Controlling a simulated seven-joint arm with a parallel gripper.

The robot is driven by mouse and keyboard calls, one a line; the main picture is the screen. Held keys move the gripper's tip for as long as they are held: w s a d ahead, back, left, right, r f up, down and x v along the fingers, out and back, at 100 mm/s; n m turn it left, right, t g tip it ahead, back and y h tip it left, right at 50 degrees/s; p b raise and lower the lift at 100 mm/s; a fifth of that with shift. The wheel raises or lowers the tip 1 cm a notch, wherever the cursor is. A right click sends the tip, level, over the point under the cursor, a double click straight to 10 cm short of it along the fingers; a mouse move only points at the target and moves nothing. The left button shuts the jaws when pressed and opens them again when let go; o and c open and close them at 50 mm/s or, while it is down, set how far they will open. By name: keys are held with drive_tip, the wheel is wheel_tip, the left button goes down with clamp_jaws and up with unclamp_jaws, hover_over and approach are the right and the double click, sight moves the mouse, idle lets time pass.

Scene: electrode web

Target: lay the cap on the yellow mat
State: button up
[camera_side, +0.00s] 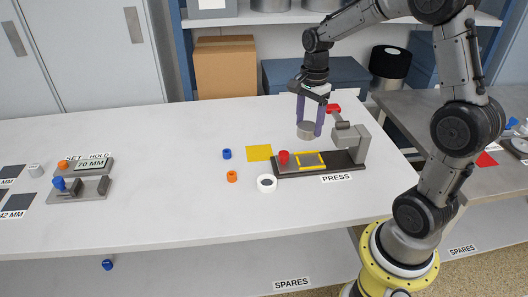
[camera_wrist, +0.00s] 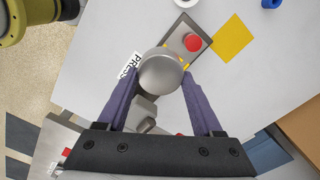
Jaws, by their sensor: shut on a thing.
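The cap (camera_side: 306,132) is a grey metal disc-like cylinder, held between the purple fingers of my gripper (camera_side: 309,126). It hangs in the air above the far side of the press (camera_side: 336,159). In the wrist view the cap (camera_wrist: 161,74) sits between the fingertips of my gripper (camera_wrist: 160,82) and hides part of the press. The yellow mat (camera_side: 259,153) lies flat and bare on the white table, left of the cap and beside the press. It also shows in the wrist view (camera_wrist: 233,38), up and right of the cap.
The press has a red button (camera_side: 284,157) and a raised grey arm (camera_side: 350,140) right of the cap. The table's left middle is clear.

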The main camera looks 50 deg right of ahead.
drive_tip(key=w+a+f+n, duration=0.1)
drive_tip(key=w+a+f, duration=0.2)
drive_tip(key=w, duration=0.2)
hover_over(260, 152)
drive_tip(key=s, duration=0.1)
wheel_tip(260, 152, down, 8)
drive_tip(key=shift+f, duration=0.25)
drive_tip(key=shift+w+d+f, duration=0.1)
drive_tip(key=shift+w+f, duration=0.35)
drive_tip(key=shift+f, duration=1.6)
drive_tip(key=shift+f, duration=0.15)
drive_tip(key=o, duration=1.4)
drive_tip(key=shift+o, duration=0.2)
